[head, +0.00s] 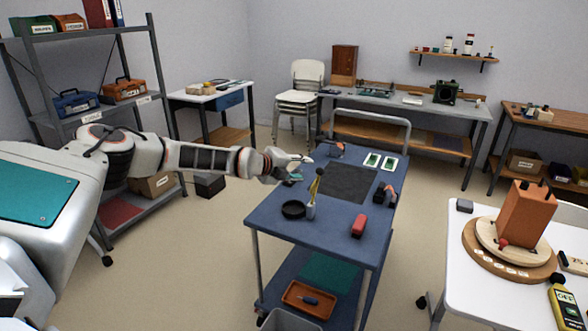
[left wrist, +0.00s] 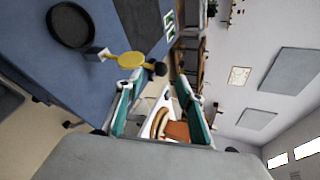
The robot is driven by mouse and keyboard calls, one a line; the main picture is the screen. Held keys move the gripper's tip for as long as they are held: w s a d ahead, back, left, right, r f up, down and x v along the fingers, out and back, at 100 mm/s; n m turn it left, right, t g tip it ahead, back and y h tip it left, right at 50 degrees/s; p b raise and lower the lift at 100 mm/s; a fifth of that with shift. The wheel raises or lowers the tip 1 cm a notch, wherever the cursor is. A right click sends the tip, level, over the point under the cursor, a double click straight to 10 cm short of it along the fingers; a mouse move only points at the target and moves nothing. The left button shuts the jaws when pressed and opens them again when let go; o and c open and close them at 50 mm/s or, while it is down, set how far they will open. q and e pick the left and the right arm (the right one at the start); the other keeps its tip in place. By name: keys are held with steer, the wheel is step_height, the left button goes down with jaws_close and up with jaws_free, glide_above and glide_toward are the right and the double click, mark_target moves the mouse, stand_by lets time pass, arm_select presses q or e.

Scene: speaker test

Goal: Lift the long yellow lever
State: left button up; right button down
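The long yellow lever (head: 315,187) stands up from a small grey base (head: 310,211) on the blue cart, with a dark knob at its top. In the left wrist view, the yellow lever (left wrist: 131,60) shows as a rounded yellow part beside its grey base (left wrist: 97,53), with a dark ball at the other end. My left gripper (head: 304,163) is at the cart's left side, just behind and left of the lever's top. In the left wrist view my left gripper (left wrist: 158,90) is open, with nothing between its fingertips. My right gripper is not in view.
A white table (head: 455,285) with an orange box (head: 527,217) stands at right.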

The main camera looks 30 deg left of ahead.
arm_select(q)
steer(key=shift+a+v, duration=0.2)
steer(key=shift+v, duration=1.35)
steer(key=shift+w, duration=0.1)
steer(key=s+d+f+g+h, duration=0.15)
steer(key=s+d+f, duration=0.3)
steer(key=d, duration=0.45)
steer(key=s+d+f+h, duration=0.25)
steer(key=d+f, duration=0.35)
steer(key=d, duration=0.3)
steer(key=s+d+f+g+h, duration=0.1)
steer(key=s+d+f, duration=0.35)
steer(key=d, duration=0.35)
steer(key=s+d+f+n+h, duration=0.3)
steer(key=s+d+n, duration=0.4)
steer(key=s+d, duration=1)
steer(key=s+a+f+n+y, duration=0.3)
steer(key=s+a+f+n, duration=0.1)
steer(key=a, duration=0.3)
steer(key=s+a+f+n+y, duration=0.3)
steer(key=s+a+f+n, duration=0.2)
steer(key=s+a, duration=0.2)
steer(key=s+a+f+n+t+y, duration=0.1)
steer(key=s+a+f+n+y, duration=0.2)
steer(key=a, duration=0.6)
steer(key=s+f+n, duration=0.1)
steer(key=s+f, duration=0.1)
steer(key=s, duration=0.1)
steer(key=shift+s+a, duration=0.15)
steer(key=shift+a, duration=0.1)
